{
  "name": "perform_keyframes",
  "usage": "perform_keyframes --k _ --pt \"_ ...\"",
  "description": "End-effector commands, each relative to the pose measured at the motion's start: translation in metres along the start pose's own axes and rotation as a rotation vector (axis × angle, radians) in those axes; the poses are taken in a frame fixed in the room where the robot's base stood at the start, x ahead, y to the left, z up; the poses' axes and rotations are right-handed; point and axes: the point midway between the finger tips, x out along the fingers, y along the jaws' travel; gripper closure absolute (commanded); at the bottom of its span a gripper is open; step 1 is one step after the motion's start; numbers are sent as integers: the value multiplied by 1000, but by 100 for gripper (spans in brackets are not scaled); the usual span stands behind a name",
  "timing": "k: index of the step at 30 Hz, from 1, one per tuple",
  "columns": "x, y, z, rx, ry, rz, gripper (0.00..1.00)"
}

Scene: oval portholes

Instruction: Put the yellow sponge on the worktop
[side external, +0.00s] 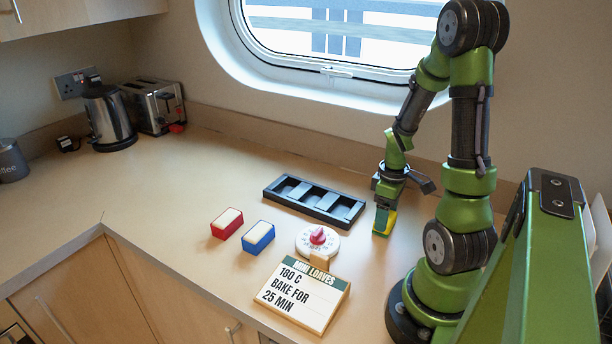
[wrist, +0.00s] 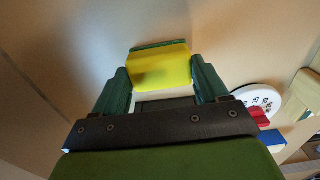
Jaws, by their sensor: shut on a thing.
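The yellow sponge (side external: 390,223) is at my gripper (side external: 383,208), low over the right part of the worktop (side external: 190,270). In the wrist view the sponge (wrist: 160,68) sits between the two dark green fingers (wrist: 163,88), with a dark green layer along its far edge. My gripper is shut on it. The sponge's lower end is at or just above the worktop; I cannot tell whether it touches.
A dark three-compartment tray (side external: 314,200) lies left of my gripper. A white dial with a red knob (side external: 317,240), a recipe sign (side external: 303,292), a red block (side external: 227,223) and a blue block (side external: 258,237) stand nearby. A kettle (side external: 108,118) and toaster (side external: 155,106) are far left.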

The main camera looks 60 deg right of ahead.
Motion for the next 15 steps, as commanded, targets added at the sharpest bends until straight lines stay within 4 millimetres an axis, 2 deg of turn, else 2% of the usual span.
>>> perform_keyframes --k 4,5,9,10,15 --pt "3 0 0 0 0 0 56" --pt "3 0 0 0 0 0 25" --pt "3 0 0 0 0 0 4" --pt "3 0 0 0 0 0 1" --pt "3 0 0 0 0 0 1"
